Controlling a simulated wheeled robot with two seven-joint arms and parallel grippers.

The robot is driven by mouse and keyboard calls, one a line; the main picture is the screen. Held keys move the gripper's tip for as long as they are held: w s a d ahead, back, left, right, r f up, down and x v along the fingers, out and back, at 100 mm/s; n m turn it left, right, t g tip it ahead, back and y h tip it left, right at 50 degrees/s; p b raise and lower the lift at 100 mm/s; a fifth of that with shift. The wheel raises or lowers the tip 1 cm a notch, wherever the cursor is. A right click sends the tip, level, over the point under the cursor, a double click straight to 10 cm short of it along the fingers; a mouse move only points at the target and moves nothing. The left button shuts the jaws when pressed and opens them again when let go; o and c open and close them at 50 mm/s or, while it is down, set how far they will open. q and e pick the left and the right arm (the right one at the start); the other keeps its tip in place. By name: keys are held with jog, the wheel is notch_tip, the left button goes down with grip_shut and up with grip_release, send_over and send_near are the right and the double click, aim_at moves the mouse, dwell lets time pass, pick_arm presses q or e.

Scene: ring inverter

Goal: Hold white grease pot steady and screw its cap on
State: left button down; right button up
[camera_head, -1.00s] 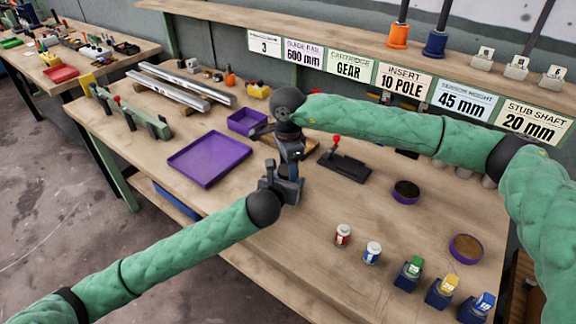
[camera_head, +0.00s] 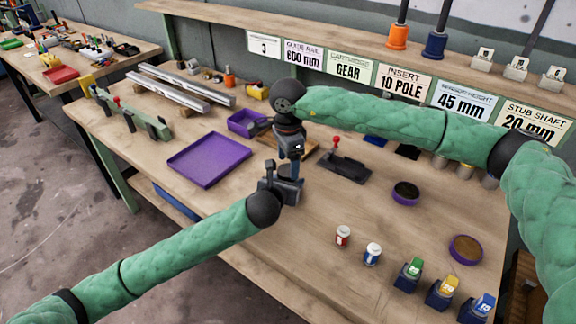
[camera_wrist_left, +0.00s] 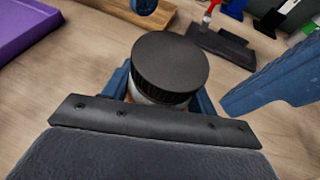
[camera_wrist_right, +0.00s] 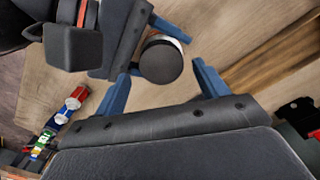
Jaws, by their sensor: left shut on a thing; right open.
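The white grease pot (camera_wrist_left: 160,97) stands between the fingers of my left gripper (camera_wrist_left: 165,88), which is shut on it. Its black ribbed cap (camera_wrist_left: 170,62) sits on top and covers most of the body; I cannot tell how tightly it is seated. In the right wrist view the cap (camera_wrist_right: 161,61) lies just beyond and between the blue fingertips of my right gripper (camera_wrist_right: 162,80). That gripper is open, apart from the cap. In the head view my right gripper (camera_head: 291,168) is right above my left gripper (camera_head: 287,184), and the pot is mostly hidden.
A purple tray (camera_head: 208,160) lies to the left. A dark fixture with a red knob (camera_head: 345,166) stands to the right. Round purple dishes (camera_head: 466,249), small cans (camera_head: 343,236) and coloured blocks (camera_head: 442,291) occupy the right front. The table between the grippers and cans is clear.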

notch_tip(320, 180, up, 2)
jog(key=shift+a+r, duration=0.1)
jog(key=shift+c, duration=0.4)
jog(key=r, duration=0.1)
jog(key=w+r, duration=0.1)
jog(key=r, duration=0.1)
jog(key=shift+w+d+r+t, duration=0.2)
jog(key=shift+d+t, duration=0.05)
jog(key=shift+t, duration=0.05)
jog(key=shift+r, duration=0.35)
pick_arm(q)
jog(key=shift+s, duration=0.1)
pick_arm(e)
jog(key=n, duration=0.1)
jog(key=s+n, duration=0.1)
jog(key=n, duration=0.1)
jog(key=shift+f, duration=0.3)
jog(key=n, duration=0.3)
jog(key=shift+s+a, duration=0.15)
jog(key=shift+a, duration=0.05)
jog(key=shift+f, duration=0.15)
